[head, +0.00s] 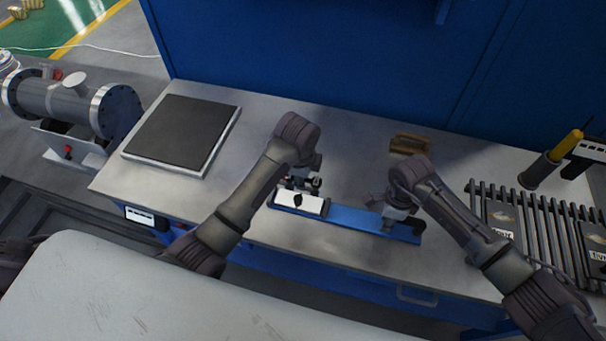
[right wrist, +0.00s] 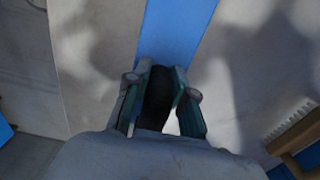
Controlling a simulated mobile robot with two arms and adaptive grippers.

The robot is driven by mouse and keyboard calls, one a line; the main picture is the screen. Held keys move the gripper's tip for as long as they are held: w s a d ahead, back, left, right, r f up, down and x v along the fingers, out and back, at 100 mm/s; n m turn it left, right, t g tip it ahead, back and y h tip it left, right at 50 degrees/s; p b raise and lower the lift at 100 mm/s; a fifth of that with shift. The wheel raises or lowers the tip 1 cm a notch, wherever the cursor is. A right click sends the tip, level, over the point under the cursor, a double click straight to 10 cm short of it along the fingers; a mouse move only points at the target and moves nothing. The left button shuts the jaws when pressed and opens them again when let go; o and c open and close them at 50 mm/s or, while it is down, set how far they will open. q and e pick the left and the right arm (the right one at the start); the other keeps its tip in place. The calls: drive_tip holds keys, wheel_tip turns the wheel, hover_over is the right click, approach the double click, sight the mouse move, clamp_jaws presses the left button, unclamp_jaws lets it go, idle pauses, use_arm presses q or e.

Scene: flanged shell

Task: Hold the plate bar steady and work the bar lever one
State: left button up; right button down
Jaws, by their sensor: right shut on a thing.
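The plate bar (head: 345,216) is a long blue bar lying on the grey bench top. A white block (head: 313,205) with a black lever (head: 298,201) sits at its left end. My left gripper (head: 312,187) is low over the back of this block; its fingers are too small and hidden to tell whether they hold anything. My right gripper (head: 388,222) is at the bar's right part. In the right wrist view its fingers (right wrist: 158,100) are shut on a dark, rounded piece (right wrist: 157,95) at the blue bar (right wrist: 176,30). Its lower part is hidden by the gripper.
A dark square plate (head: 182,132) lies at the bench's left. A brown wooden block (head: 410,144) lies behind my right gripper. A slatted rack (head: 541,225) with labelled packs and a dark cup (head: 539,170) stand at right. A blue wall (head: 330,60) closes the back.

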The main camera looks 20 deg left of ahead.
use_arm(q)
clamp_jaws()
drive_tip(key=shift+s+n, duration=0.1)
drive_tip(key=shift+n, duration=0.3)
drive_tip(key=n, duration=0.1)
drive_tip(key=s+n, duration=0.1)
drive_tip(key=shift+d+n+y, duration=0.15)
drive_tip(key=shift+n+y, duration=0.15)
drive_tip(key=shift+n, duration=0.1)
drive_tip(key=n, duration=0.3)
drive_tip(key=s+d+n, duration=0.1)
drive_tip(key=shift+n+g+y, duration=0.3)
drive_tip(key=shift+y, duration=0.1)
drive_tip(key=n, duration=0.3)
drive_tip(key=shift+s+d, duration=0.25)
drive_tip(key=shift+d, duration=0.15)
drive_tip(key=shift+s+d+n+g+y, duration=0.15)
drive_tip(key=shift+d+n+g, duration=0.1)
drive_tip(key=shift+n, duration=0.55)
drive_tip(key=shift+w+d+n+g+y, duration=0.15)
drive_tip(key=shift+n+g, duration=0.1)
drive_tip(key=shift+n, duration=0.55)
drive_tip(key=shift+s, duration=0.15)
